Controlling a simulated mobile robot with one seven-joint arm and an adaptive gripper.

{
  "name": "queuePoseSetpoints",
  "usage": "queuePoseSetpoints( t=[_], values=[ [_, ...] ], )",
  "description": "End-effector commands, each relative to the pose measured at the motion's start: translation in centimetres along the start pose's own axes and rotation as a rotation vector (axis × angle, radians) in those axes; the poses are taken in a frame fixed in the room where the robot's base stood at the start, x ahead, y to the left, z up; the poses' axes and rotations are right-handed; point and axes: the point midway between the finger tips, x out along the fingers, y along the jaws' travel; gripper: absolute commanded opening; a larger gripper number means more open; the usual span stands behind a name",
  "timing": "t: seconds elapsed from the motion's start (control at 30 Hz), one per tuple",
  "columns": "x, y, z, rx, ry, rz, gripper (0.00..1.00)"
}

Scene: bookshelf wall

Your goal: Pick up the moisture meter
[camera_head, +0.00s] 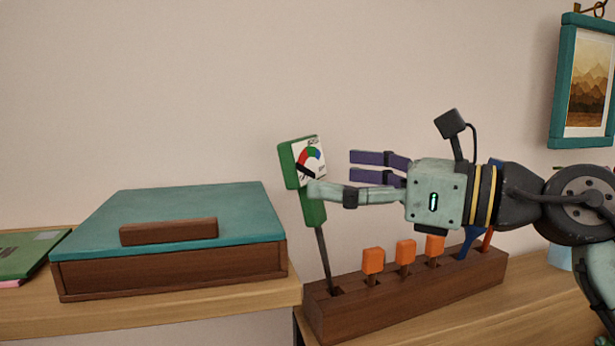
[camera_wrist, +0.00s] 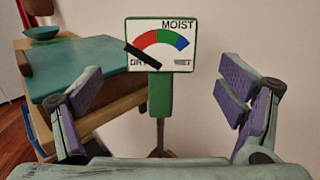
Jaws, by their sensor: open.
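The moisture meter (camera_head: 311,208) is green with a white dial face and a thin dark probe. It stands upright, slightly tilted, with its probe in the left end slot of a dark wooden block (camera_head: 408,308). In the wrist view the meter (camera_wrist: 159,95) faces me, reading MOIST, DRY and WET, between the two fingers and beyond them. My gripper (camera_head: 340,178) is open with purple finger pads, level with the meter's upper part. One finger overlaps the meter in the head view. In the wrist view my gripper (camera_wrist: 160,92) holds nothing.
Several orange-handled tools (camera_head: 405,251) and a blue tool (camera_head: 469,240) stand in the same block, below my gripper. A teal-lidded wooden box (camera_head: 190,205) sits on the shelf to the left. A green book (camera_head: 28,255) lies at the far left. A framed picture (camera_head: 584,80) hangs upper right.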

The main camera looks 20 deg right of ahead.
Motion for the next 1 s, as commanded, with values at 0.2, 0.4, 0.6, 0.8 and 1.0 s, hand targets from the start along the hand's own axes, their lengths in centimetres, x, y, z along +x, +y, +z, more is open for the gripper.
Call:
queuePoseSetpoints(
  t=[0.2,0.4,0.6,0.8,1.0],
  values=[
    [2.1,0.1,0.8,0.000,0.002,0.002,0.88],
    [4.9,0.0,0.9,0.001,0.001,0.002,0.88],
    [5.7,0.0,0.6,0.001,-0.001,-0.001,0.88],
    [5.6,0.0,0.6,0.001,-0.001,-0.001,0.84],
    [5.6,0.0,0.6,0.001,-0.002,-0.001,0.70]
  ],
)
